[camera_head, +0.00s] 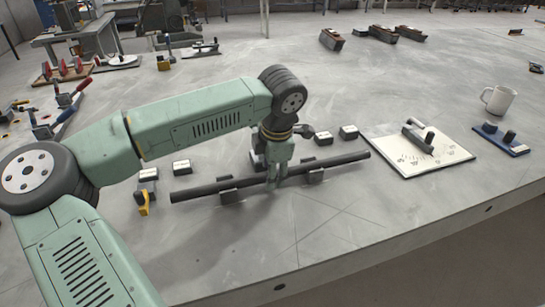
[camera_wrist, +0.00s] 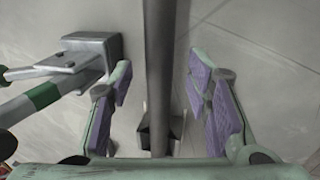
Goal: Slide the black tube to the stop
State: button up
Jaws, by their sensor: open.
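The long black tube (camera_head: 205,189) lies across two low dark supports near the table's front edge, its right end a little farther back than its left. My gripper (camera_head: 274,182) is over the tube's middle, between the supports. In the wrist view the tube (camera_wrist: 160,60) runs between the open purple-padded fingers, with a gap on each side. One support (camera_wrist: 175,130) shows beneath it in that view. A yellow and dark piece (camera_head: 142,201) stands just beyond the tube's left end. I cannot tell which piece is the stop.
A grey metal block (camera_wrist: 95,50) with a green-and-white rod is close to one finger in the wrist view. Small labelled blocks (camera_head: 181,167) stand behind the tube. A white dial plate (camera_head: 420,158), blue base (camera_head: 500,139) and mug (camera_head: 498,100) are to the right.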

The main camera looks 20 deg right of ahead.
aim_at(250, 177)
jog(key=shift+w+f, duration=0.1)
jog(key=shift+f, duration=0.25)
jog(key=shift+c, duration=0.2)
grip_shut()
jog(key=shift+a+b, duration=0.55)
jog(key=shift+a, duration=2)
dwell(0.9)
jog(key=shift+o, duration=0.2)
grip_release()
